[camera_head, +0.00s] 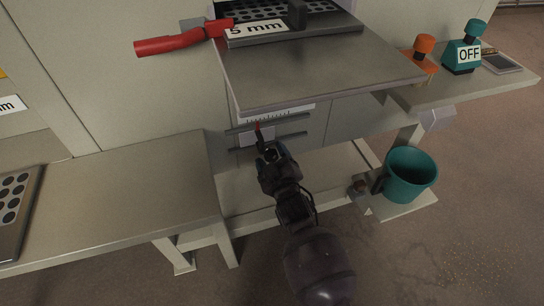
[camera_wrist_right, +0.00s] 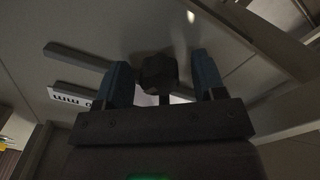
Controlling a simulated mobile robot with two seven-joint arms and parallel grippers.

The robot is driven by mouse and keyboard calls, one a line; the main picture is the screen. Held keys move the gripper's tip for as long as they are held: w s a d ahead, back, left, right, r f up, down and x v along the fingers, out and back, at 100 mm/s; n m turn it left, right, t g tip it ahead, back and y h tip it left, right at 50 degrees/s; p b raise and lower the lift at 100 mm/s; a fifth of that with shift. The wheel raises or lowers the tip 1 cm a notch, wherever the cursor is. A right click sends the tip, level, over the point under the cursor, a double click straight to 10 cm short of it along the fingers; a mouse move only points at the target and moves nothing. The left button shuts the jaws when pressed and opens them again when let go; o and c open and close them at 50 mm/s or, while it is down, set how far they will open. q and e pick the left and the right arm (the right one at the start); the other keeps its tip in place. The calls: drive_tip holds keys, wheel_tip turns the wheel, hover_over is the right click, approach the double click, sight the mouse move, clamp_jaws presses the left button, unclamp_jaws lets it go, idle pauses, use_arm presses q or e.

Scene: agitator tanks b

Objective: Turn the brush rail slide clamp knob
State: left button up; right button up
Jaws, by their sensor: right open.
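The clamp knob (camera_wrist_right: 158,72) is dark and faceted, and in the right wrist view it sits between the two blue-grey fingers of my right gripper (camera_wrist_right: 164,82). The fingers stand apart with a gap on each side of the knob, so it is not gripped. In the head view my right gripper (camera_head: 268,152) is at the brush rail (camera_head: 291,121) under the steel table, and it hides the knob there. A small red pointer (camera_head: 258,128) shows just above the gripper, near a white scale strip (camera_head: 290,112). My left gripper is not in view.
The steel table top (camera_head: 310,65) overhangs the rail. A lower bench (camera_head: 130,195) stands at the left. A teal bucket (camera_head: 411,176) is on a low shelf at the right. A red handle (camera_head: 170,43) sticks out at the upper left.

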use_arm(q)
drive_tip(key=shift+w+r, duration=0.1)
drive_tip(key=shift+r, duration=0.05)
use_arm(e)
drive_tip(key=shift+s, duration=0.15)
drive_tip(key=shift+s+d, duration=0.2)
drive_tip(key=shift+s, duration=0.05)
use_arm(q)
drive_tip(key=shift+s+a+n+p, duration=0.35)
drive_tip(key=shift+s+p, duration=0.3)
drive_tip(key=shift+p, duration=0.65)
use_arm(e)
drive_tip(key=v, duration=1)
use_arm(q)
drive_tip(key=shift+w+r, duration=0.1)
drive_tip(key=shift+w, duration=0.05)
use_arm(e)
drive_tip(key=shift+a, duration=0.1)
